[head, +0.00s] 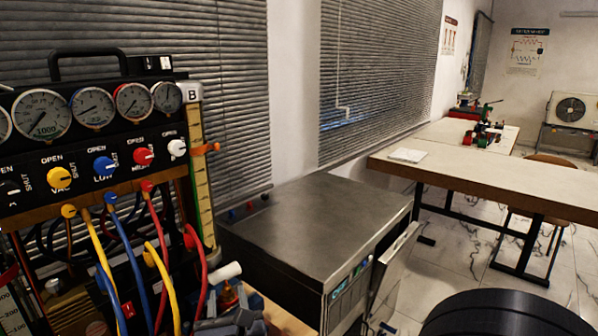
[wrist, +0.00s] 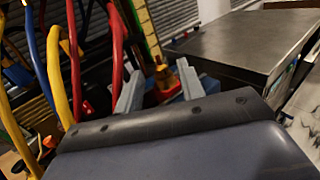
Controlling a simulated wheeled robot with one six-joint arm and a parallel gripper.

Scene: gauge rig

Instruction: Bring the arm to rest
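My gripper (wrist: 161,74) shows in the wrist view as two blue-grey fingers standing apart. Nothing is clearly held between them. A red and yellow fitting (wrist: 163,76) shows in the gap, beyond the fingers; I cannot tell whether they touch it. In the head view, grey-blue parts at the bottom edge, left of centre, look like part of my arm, but the fingers are not clear there. The gauge rig (head: 85,130) stands at the left, with round dials, coloured knobs and hoses. The hoses (wrist: 70,60) hang just left of my gripper in the wrist view.
A dark metal-topped cabinet (head: 320,220) stands right of the rig, and shows at the upper right in the wrist view (wrist: 235,42). A wooden table (head: 490,180), stools and tiled floor lie farther right. A white cylinder (head: 226,271) sits near the hoses.

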